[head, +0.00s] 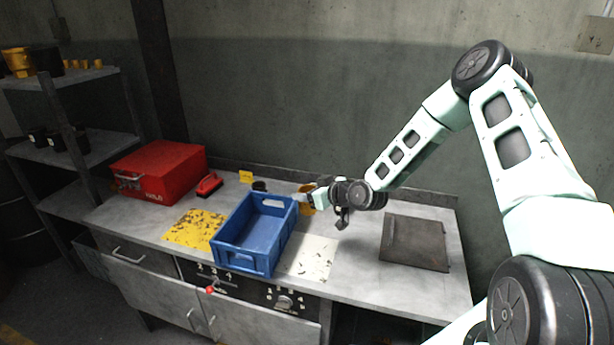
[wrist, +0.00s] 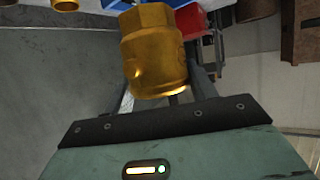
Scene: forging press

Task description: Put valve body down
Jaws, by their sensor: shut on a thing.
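The valve body (wrist: 153,52) is a brass-yellow, threaded-looking cylinder with a small side stub, seen close up in the wrist view. My gripper (wrist: 163,88) is shut on it, with dark fingers partly hidden behind it. In the head view the valve body (head: 308,193) shows as a small orange-yellow piece at my gripper (head: 304,198), just right of the blue crate's back corner. I cannot tell how high it is above the workbench (head: 350,262).
The empty-looking blue crate (head: 243,262) stands mid-bench, between a worn yellow mat (head: 190,230) and a worn white mat (head: 318,258). A red toolbox (head: 160,172) is at the left, a dark plate (head: 415,243) at the right. Shelves (head: 90,148) hold several pots. Bare bench lies around the dark plate.

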